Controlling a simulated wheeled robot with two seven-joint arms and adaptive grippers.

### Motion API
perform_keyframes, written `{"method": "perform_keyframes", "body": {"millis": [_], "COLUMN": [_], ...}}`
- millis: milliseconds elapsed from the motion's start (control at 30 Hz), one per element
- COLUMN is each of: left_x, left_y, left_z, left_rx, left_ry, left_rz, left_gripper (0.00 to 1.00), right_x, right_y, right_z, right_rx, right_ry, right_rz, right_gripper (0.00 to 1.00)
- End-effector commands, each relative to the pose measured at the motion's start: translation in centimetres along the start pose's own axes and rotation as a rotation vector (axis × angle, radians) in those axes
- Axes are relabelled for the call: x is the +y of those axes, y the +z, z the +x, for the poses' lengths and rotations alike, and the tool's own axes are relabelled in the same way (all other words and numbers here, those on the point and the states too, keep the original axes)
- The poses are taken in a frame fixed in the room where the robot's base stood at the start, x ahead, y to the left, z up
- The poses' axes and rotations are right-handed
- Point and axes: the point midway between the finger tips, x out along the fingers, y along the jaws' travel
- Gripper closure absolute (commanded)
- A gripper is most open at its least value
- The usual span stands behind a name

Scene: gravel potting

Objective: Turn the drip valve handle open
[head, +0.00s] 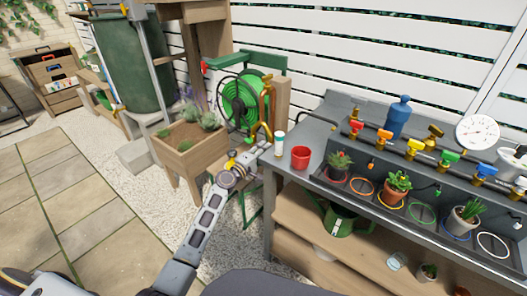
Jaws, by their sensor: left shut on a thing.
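A row of drip valves runs along a dark pipe at the back of the potting bench, with a red handle (356,126), an orange-red handle (384,134), a yellow handle (415,145), a green handle (449,157) and a blue handle (483,169). My left gripper (254,152) is left of the bench, in front of the green hose reel and below the curved brass-yellow pipe (254,128). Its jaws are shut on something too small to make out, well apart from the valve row. My right gripper is not in view.
A red cup (300,157) and a white bottle (280,143) stand at the bench's left end. Potted plants (396,187) and coloured rings (421,212) line the bench tray. A wooden planter (187,147) stands left of the hose reel (241,103). Paving at left is clear.

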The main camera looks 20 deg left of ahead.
Motion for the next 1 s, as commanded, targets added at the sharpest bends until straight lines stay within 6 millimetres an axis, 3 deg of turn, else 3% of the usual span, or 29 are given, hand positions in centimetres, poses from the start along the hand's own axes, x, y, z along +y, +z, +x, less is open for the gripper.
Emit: {"method": "perform_keyframes", "body": {"millis": [233, 267, 400, 1000], "left_x": [0.11, 0.12, 0.08, -0.12], "left_y": [-0.21, -0.21, -0.15, -0.05], "left_z": [-0.01, -0.01, -0.01, -0.79], "left_rx": [0.005, 0.005, 0.004, 0.002], "left_ry": [0.003, 0.003, 0.002, -0.001], "left_rz": [0.000, 0.000, 0.000, 0.000], "left_gripper": [0.90, 0.64, 0.46, 0.45], "right_x": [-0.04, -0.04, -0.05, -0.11], "right_y": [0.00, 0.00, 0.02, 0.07], "right_z": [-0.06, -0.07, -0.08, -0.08], "right_rx": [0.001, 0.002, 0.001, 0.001], "right_ry": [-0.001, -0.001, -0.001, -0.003], "right_rz": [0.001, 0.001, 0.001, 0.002], "right_gripper": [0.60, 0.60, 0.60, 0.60]}}
